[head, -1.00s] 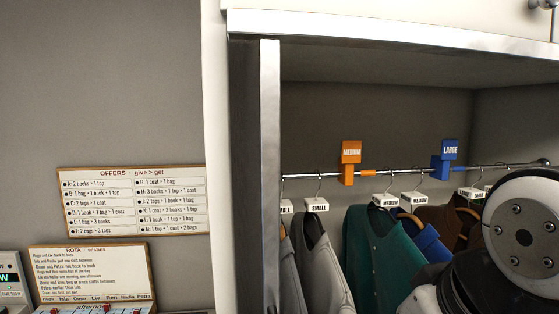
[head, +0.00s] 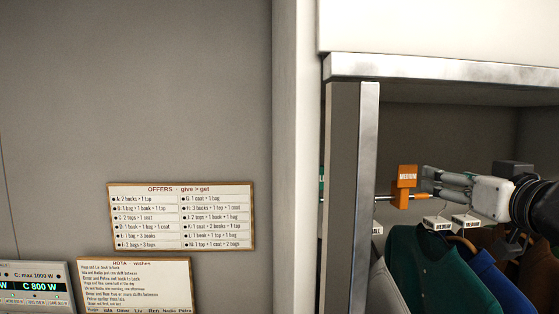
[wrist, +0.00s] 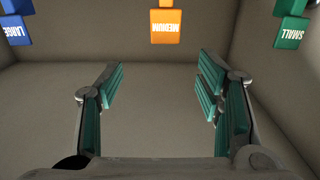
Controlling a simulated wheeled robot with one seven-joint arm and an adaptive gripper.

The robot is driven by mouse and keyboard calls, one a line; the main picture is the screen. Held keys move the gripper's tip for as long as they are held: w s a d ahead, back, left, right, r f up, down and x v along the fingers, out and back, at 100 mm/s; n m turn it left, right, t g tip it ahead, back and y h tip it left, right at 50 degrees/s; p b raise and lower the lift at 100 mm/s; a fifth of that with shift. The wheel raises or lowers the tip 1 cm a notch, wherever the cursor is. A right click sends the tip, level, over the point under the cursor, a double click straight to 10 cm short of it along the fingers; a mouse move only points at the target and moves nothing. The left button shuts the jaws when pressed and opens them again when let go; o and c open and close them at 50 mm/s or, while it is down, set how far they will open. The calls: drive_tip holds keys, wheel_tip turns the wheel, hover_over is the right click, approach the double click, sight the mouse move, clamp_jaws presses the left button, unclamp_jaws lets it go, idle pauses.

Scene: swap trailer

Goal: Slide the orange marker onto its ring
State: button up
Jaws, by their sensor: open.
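The orange MEDIUM marker (head: 406,172) sits upright on the rail in the head view. A small orange band (head: 422,195), apparently its ring, shows on the rail just right of the marker, partly hidden by my gripper. My gripper (head: 426,182) is open just right of the marker, its fingers pointing left towards it. In the wrist view the orange marker (wrist: 165,24) is at the top middle, beyond my gripper (wrist: 160,68), whose teal-padded fingers stand wide apart with nothing between them. I cannot tell from the head view whether a finger touches the marker.
The wrist view shows the blue LARGE marker (wrist: 15,28) at left and the green SMALL marker (wrist: 290,26) at right. Below the rail hang a teal top (head: 430,265) and a blue top (head: 480,275). A metal post (head: 369,180) stands at the closet's left edge.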

sight(409, 166)
drive_tip(key=shift+y, duration=0.3)
drive_tip(key=w+b, duration=0.1)
drive_tip(key=w, duration=0.6)
drive_tip(key=w+b, duration=0.1)
drive_tip(key=w, duration=0.6)
drive_tip(key=shift+a+r, duration=0.15)
drive_tip(key=shift+a, duration=0.05)
clamp_jaws()
